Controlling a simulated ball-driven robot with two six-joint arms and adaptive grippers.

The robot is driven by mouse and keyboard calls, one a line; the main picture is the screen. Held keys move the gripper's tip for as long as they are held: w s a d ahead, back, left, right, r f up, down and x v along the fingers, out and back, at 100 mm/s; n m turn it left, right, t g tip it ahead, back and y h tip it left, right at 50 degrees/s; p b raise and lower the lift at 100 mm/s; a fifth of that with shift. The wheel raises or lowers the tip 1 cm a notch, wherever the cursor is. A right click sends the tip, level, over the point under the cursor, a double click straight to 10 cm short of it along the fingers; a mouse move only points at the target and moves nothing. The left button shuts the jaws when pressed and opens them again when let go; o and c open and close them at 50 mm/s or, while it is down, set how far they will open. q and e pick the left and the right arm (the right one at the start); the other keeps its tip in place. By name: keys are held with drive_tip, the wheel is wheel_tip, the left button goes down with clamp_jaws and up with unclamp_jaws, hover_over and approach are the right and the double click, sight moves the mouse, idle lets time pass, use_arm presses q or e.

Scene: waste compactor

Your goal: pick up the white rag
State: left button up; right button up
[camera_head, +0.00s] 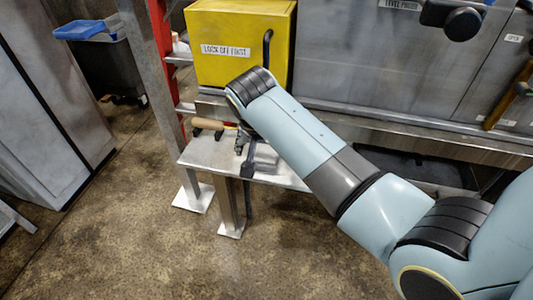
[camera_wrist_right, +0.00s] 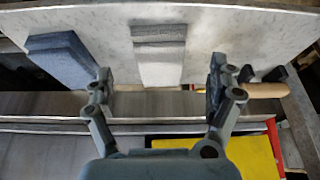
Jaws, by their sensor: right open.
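The white rag (camera_wrist_right: 158,62) shows in the right wrist view as a folded, pale grey-white cloth on the light shelf. It hangs at the middle of the picture, between the lines of my right gripper's fingers (camera_wrist_right: 160,70). The fingers are wide apart and hold nothing; I cannot tell how far they are above the rag. In the head view my right gripper (camera_head: 242,141) is over the small metal shelf (camera_head: 208,152), mostly hidden by my forearm. My left gripper is in neither view.
A blue-grey rag (camera_wrist_right: 62,58) lies left of the white one in the wrist view. A wooden-handled tool (camera_wrist_right: 254,90) lies right of it, close to the right finger. A yellow box (camera_head: 238,40) and red frame (camera_head: 163,50) stand close behind the shelf.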

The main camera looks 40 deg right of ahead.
sight(266, 154)
drive_tip(key=x, duration=0.3)
drive_tip(key=shift+w+d+b, duration=0.1)
drive_tip(key=shift+w+b, duration=0.05)
drive_tip(key=shift+b, duration=0.15)
drive_tip(key=shift+w+d+f, duration=0.1)
drive_tip(key=shift+f, duration=0.2)
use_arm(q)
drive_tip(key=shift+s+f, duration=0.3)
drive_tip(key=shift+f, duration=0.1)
use_arm(e)
drive_tip(key=c, duration=1.2)
